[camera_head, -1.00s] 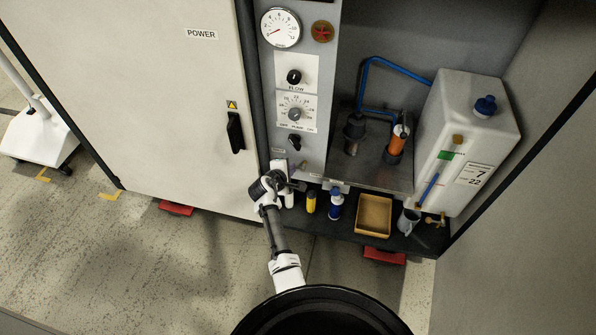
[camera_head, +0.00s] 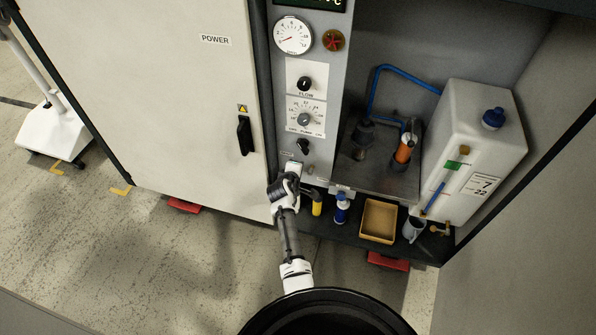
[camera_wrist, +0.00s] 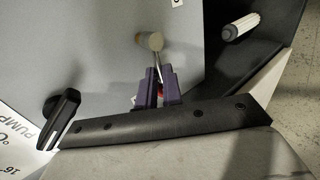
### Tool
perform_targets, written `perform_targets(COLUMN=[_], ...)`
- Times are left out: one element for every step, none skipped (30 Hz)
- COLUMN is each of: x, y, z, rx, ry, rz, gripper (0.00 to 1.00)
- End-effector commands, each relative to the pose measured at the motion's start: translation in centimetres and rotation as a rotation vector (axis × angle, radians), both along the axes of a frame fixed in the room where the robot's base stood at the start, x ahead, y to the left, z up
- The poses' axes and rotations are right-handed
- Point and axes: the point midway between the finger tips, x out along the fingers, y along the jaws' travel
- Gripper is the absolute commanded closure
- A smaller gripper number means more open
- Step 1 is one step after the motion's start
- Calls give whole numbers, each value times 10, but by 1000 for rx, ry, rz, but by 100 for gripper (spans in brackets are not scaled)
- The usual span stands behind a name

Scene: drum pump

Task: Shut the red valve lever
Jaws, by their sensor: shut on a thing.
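My gripper (camera_wrist: 158,88) shows in the wrist view with its two purple fingertips close together. Small bits of red of the valve lever (camera_wrist: 161,93) show between them. A thin metal stem runs from the fingertips to a round tan fitting (camera_wrist: 151,41) on the grey panel. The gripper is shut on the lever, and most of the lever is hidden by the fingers. In the head view my gripper (camera_head: 309,189) is at the lower part of the grey control panel (camera_head: 318,155), below the black switch; the lever cannot be made out there.
A black knob (camera_wrist: 62,108) stands out beside my gripper in the wrist view. A white cylinder (camera_wrist: 240,27) is at upper right. In the head view, a yellow bottle (camera_head: 317,207), a blue-white bottle (camera_head: 342,208) and a tan tray (camera_head: 379,221) stand on the low shelf.

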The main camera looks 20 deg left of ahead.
Motion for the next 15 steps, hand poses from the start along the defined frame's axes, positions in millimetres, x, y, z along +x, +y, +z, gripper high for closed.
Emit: perform_targets(x=[0, 0, 0, 0, 0, 0, 0, 0, 0, 0, 0, 0, 0, 0, 0], y=[2, 2, 2, 2, 2, 1, 1, 1, 1, 1, 1, 1, 1, 1, 1], z=[1, 1, 1, 1, 1, 1, 1, 1, 1, 1, 1, 1, 1, 1, 1], rx=[4, 4, 4, 4, 4, 2, 2, 2, 2, 2, 2, 1, 1, 1, 1], ry=[-2, -2, -2, -2, -2, -2, -2, -1, -1, -1, -1, -1, -1, -1, -1], rz=[2, 2, 2, 2, 2, 2, 2, 2, 1, 1, 1, 2, 2, 1, 1], gripper=[100, 100, 91, 87, 83, 78, 74, 70, 70, 70, 70, 70, 70, 70, 70])
